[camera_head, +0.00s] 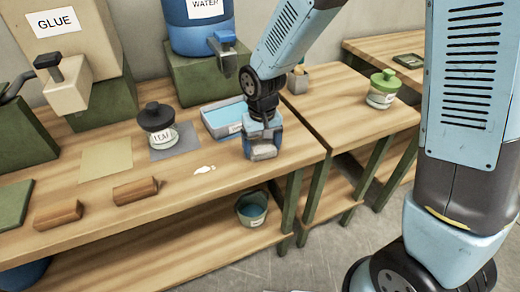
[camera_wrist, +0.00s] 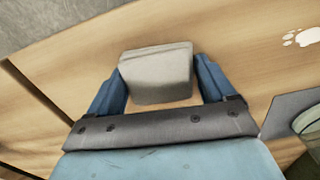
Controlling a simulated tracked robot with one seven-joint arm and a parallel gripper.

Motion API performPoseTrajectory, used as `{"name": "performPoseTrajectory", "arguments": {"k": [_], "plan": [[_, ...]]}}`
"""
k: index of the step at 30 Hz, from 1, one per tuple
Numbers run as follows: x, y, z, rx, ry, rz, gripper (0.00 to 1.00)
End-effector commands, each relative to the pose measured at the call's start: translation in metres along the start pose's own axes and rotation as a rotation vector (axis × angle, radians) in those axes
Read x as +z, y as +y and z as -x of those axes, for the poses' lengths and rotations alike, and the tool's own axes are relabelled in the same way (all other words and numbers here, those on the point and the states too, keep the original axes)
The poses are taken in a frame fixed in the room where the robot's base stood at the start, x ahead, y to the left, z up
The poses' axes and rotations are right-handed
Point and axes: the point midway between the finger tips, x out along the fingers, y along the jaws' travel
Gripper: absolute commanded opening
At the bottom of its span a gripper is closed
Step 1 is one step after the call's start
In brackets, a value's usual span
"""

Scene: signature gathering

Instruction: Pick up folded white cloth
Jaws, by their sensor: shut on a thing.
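The folded white cloth (camera_wrist: 156,72) shows in the wrist view as a pale grey-white block between the two blue fingers of my gripper (camera_wrist: 158,85). The fingers are shut on its two sides. In the head view my gripper (camera_head: 262,150) points down at the right front of the wooden workbench (camera_head: 110,190). The cloth's pale edge (camera_head: 264,154) shows low between the fingers there. I cannot tell whether the cloth touches the bench top.
A blue tray (camera_head: 222,120) stands just behind and left of my gripper. A lidded jar marked LEAF (camera_head: 160,130) stands on a grey mat farther left. White spots (camera_head: 204,169) lie on the bench nearby. Two brown blocks (camera_head: 135,191) lie at the front left.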

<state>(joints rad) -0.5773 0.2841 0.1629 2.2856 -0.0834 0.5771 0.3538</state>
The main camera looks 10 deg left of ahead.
Motion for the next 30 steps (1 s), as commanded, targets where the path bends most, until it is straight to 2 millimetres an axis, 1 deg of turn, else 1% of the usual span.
{"name": "performPoseTrajectory", "arguments": {"k": [5, 8, 11, 15, 20, 27, 30], "plan": [[0.0, 0.0, 0.001, 0.0, 0.0, 0.0, 0.49], [-0.001, 0.0, 0.004, 0.0, 0.002, -0.001, 0.49], [-0.001, 0.0, 0.014, -0.001, 0.004, -0.001, 0.49], [0.001, 0.001, 0.036, -0.001, 0.006, 0.0, 0.49], [0.021, 0.004, 0.058, -0.001, 0.005, -0.001, 0.49], [0.051, 0.009, 0.094, -0.001, 0.005, -0.001, 0.49], [0.071, 0.012, 0.101, 0.001, 0.003, -0.001, 0.49]]}}
